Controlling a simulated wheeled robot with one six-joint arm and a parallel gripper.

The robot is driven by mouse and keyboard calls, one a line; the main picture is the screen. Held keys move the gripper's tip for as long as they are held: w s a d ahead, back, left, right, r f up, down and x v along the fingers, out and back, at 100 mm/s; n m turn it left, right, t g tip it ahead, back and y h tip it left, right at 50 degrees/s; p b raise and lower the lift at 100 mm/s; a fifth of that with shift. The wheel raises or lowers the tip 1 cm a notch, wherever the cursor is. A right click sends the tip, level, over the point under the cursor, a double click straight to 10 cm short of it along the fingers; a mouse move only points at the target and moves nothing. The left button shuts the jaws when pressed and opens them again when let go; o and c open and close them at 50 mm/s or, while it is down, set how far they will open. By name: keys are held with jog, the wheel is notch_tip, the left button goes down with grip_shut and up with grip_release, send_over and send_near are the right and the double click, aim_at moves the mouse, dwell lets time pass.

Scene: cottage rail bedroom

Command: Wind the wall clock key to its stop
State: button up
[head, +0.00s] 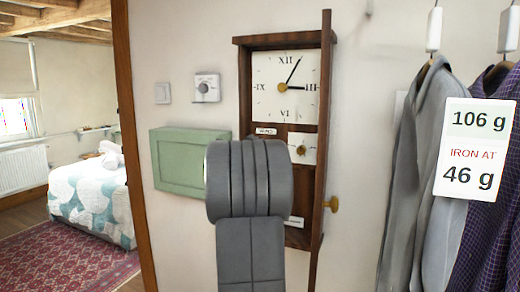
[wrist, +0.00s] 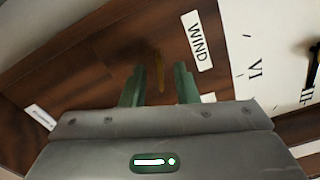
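The wall clock (head: 285,41) has a dark wood case and a white dial with Roman numerals; a smaller dial (head: 302,148) sits below. In the wrist view a thin brass key (wrist: 158,68) stands out from the brown wood beside a white label reading WIND (wrist: 198,42). My gripper (wrist: 159,84) has its two green fingers apart, one on each side of the key, with gaps visible between. I cannot tell how deep the key sits between them. In the head view my grey arm hides the gripper, the key and the clock's lower middle.
A green box (head: 180,160), a thermostat (head: 207,87) and a switch (head: 162,93) are on the wall at left. Hanging clothes (head: 415,170) are close on the right.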

grip_shut()
jog(key=shift+f+m+b, duration=0.1)
jog(key=shift+m+b, duration=0.25)
jog(key=shift+m, duration=0.15)
